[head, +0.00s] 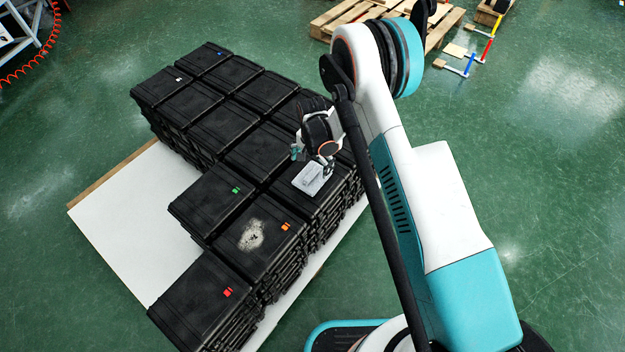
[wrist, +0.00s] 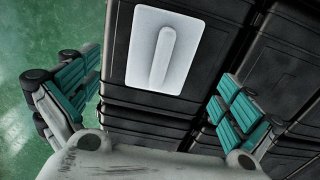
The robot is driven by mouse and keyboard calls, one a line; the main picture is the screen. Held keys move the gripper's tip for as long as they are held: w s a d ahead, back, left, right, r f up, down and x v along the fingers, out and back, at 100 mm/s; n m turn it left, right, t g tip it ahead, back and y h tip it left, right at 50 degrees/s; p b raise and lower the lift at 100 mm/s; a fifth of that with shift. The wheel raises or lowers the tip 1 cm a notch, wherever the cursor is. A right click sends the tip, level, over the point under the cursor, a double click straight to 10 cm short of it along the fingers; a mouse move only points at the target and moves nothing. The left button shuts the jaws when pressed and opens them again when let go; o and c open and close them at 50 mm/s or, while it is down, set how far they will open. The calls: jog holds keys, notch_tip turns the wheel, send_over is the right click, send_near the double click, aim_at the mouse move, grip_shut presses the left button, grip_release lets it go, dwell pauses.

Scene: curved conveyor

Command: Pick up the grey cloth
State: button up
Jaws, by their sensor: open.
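A light grey rectangular piece (head: 313,178) lies flat on a black case; it is the only grey item that could be the cloth. In the wrist view this grey piece (wrist: 164,48) has rounded corners and a raised lengthwise ridge like a handle, so it looks more like a rigid pad than loose fabric. My gripper (head: 312,160) is just above and behind it in the head view. In the wrist view my gripper (wrist: 158,98) is open and empty, its teal-padded fingers wide apart on either side, with the grey piece ahead of them. Nothing touches the piece.
Stacked black cases (head: 215,125) with small coloured tags stand on a white board (head: 150,215). A pale powdery patch (head: 251,236) marks one case lid. Wooden pallets (head: 440,28) lie at the back. Green floor (head: 560,180) is clear at the right.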

aim_at(311, 173)
jog(key=f+b, duration=0.1)
jog(key=f, duration=0.1)
jog(key=f+b, duration=0.1)
jog(key=f, duration=0.2)
jog(key=f+b, duration=0.1)
jog(key=f, duration=0.1)
jog(key=shift+w+f, duration=0.15)
jog(key=shift+w, duration=0.1)
jog(key=shift+s, duration=0.1)
jog(key=c, duration=1.2)
